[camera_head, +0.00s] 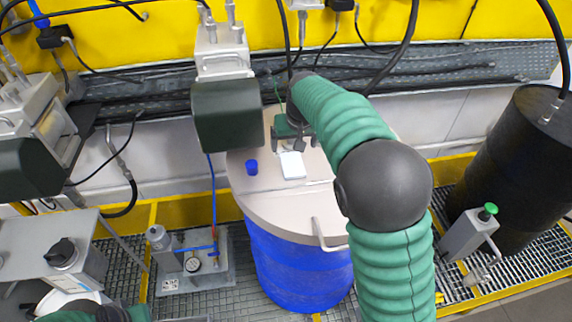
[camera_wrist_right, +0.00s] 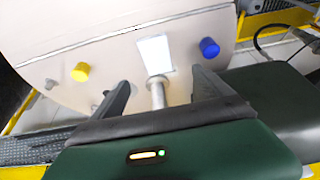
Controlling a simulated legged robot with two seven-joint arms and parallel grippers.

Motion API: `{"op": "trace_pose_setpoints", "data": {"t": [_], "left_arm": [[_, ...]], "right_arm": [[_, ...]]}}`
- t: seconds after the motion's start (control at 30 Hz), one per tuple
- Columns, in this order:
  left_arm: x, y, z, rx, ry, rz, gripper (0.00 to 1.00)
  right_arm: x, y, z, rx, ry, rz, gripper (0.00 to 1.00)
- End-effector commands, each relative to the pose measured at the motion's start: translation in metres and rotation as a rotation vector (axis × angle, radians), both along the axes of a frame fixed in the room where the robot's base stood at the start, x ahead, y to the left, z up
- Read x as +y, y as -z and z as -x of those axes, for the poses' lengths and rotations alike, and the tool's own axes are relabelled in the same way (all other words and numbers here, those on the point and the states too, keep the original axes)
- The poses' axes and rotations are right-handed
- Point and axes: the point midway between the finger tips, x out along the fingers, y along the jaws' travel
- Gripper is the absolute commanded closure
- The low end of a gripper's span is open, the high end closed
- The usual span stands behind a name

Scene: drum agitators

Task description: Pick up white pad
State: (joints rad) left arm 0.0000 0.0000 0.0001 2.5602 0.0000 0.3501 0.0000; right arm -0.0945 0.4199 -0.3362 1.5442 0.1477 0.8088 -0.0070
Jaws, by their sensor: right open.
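The white pad (camera_head: 292,165) is a small flat rectangle lying on the beige lid (camera_head: 265,190) of a blue drum (camera_head: 300,275). The right wrist view also shows the pad (camera_wrist_right: 155,54) on the lid, just beyond my fingertips. My right gripper (camera_head: 295,146) is over the lid at the back edge of the pad. In the wrist view this gripper (camera_wrist_right: 161,86) is open, its two fingers spread apart, with the pad outside the fingers. My left gripper is not in view; only a bit of green arm shows at the bottom left of the head view.
A blue cap (camera_head: 251,167) sits left of the pad. A yellow cap (camera_wrist_right: 80,71) shows in the wrist view. A metal stub (camera_wrist_right: 157,90) stands between my fingers. A dark agitator motor (camera_head: 228,115) is left of my gripper. A metal handle (camera_head: 325,236) rises at the lid's front.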

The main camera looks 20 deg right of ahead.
Motion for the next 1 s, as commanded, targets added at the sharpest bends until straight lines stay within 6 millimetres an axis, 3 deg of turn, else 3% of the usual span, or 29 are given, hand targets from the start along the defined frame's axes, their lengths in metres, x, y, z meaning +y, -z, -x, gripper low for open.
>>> {"op": "trace_pose_setpoints", "data": {"t": [0.23, 0.43, 0.6, 0.7, 1.0], "left_arm": [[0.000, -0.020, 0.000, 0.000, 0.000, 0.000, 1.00], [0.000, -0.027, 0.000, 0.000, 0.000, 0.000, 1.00], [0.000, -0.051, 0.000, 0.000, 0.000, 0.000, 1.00], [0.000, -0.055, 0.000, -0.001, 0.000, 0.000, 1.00], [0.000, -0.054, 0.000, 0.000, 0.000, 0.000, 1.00]], "right_arm": [[-0.007, 0.059, -0.023, 0.006, 0.002, 0.000, 0.11], [-0.010, 0.082, -0.032, 0.001, -0.001, 0.000, 0.11], [-0.019, 0.106, -0.035, 0.005, 0.001, -0.001, 0.11], [-0.020, 0.124, -0.043, 0.002, 0.000, -0.001, 0.11], [-0.020, 0.133, -0.045, -0.001, 0.000, -0.001, 0.14]]}}
